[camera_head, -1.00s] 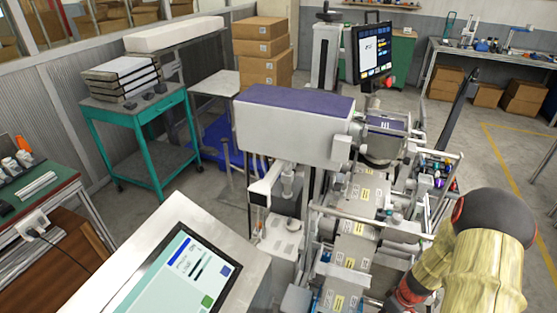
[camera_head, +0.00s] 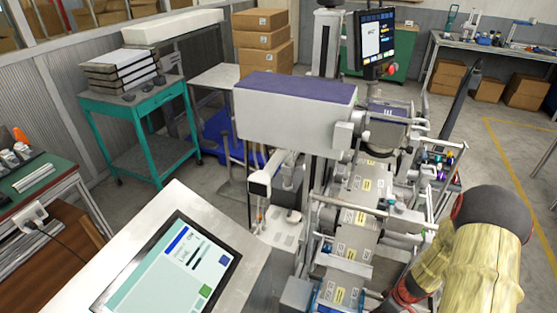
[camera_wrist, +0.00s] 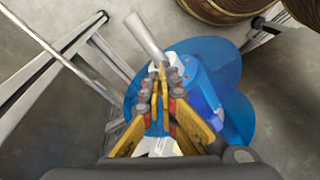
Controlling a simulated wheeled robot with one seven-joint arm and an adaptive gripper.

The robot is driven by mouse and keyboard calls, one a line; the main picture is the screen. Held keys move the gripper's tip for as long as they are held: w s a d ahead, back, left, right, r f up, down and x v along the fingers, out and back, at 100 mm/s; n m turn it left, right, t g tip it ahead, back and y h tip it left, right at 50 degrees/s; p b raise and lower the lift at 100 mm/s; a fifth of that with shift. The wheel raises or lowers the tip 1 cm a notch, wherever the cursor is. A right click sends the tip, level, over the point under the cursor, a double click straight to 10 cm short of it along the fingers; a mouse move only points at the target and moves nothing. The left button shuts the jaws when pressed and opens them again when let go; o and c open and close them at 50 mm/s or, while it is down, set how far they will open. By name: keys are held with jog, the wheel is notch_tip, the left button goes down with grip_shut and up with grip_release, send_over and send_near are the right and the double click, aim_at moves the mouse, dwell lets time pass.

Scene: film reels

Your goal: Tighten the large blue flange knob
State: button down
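A large blue round part, likely the flange knob (camera_wrist: 218,58), has broad rounded lobes and lies beneath my gripper in the wrist view. My gripper (camera_wrist: 159,78) has yellow fingers with red and grey joints. Its fingertips are close together with a narrow gap, over the left part of the blue part. I cannot tell whether they touch or hold it. A pale piece (camera_wrist: 177,62) shows just behind the fingertips. A silver rod (camera_wrist: 146,36) reaches down toward them. In the head view my arm is at the lower right; the gripper and the knob cannot be made out there.
The reel machine (camera_head: 290,105) fills the middle, with rollers and rails beside my arm. A tilted console (camera_head: 165,265) stands in front at the left. In the wrist view, metal bars (camera_wrist: 60,60) run along the left and a wound reel (camera_wrist: 225,8) is at the top.

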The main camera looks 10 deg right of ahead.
notch_tip(320, 180, down, 2)
jog(key=shift+s+f+b, duration=0.15)
jog(key=shift+b, duration=0.75)
jog(key=shift+a, duration=0.1)
jog(key=shift+s+a+f+b, duration=0.15)
jog(key=shift+s+a+b, duration=0.05)
jog(key=shift+s+b, duration=0.1)
